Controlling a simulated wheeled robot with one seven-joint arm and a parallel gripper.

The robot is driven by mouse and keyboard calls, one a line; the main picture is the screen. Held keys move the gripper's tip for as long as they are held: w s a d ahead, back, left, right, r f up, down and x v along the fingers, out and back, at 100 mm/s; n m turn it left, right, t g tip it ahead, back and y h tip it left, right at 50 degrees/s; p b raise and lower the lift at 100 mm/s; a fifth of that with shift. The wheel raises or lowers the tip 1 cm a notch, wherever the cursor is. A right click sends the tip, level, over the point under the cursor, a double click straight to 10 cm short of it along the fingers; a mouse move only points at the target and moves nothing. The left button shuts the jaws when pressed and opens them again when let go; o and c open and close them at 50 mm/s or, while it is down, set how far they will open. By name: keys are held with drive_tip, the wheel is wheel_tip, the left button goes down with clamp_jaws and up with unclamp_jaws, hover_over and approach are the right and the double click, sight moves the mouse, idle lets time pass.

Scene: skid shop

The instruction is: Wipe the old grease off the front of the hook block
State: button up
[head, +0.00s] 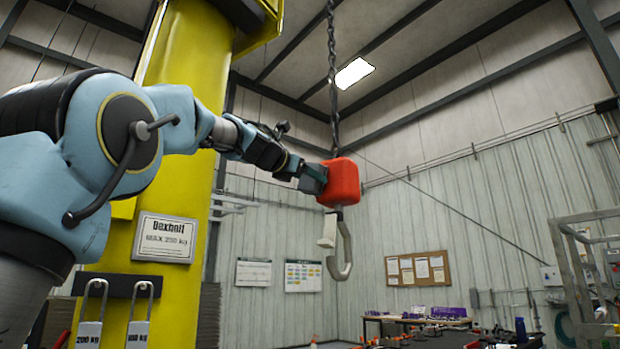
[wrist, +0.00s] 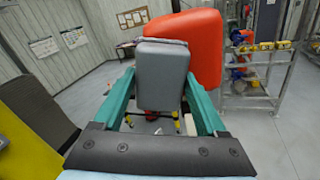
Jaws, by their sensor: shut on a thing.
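The red hook block (head: 343,182) hangs on a chain, with a grey hook (head: 342,250) below it. In the wrist view, the block (wrist: 208,35) stands just beyond my gripper. My gripper (head: 303,177) is at the block's left side in the head view. Its teal fingers (wrist: 158,90) are shut on a grey pad (wrist: 162,72), which they hold upright in front of the block. The pad covers part of the block's near face, and I cannot tell whether it touches. No grease shows on the visible red parts.
A chain (head: 332,70) runs up from the block. A yellow column (head: 180,90) with a load sign (head: 166,238) stands behind my arm. A white piece (head: 327,230) hangs beside the hook. A metal rack (wrist: 262,75) stands at right in the wrist view.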

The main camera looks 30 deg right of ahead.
drive_tip(key=b+v, duration=0.2)
drive_tip(key=v, duration=0.6)
drive_tip(key=shift+s+a+b, duration=0.2)
drive_tip(key=shift+a+b, duration=0.1)
drive_tip(key=shift+b, duration=0.1)
drive_tip(key=shift+r, duration=0.15)
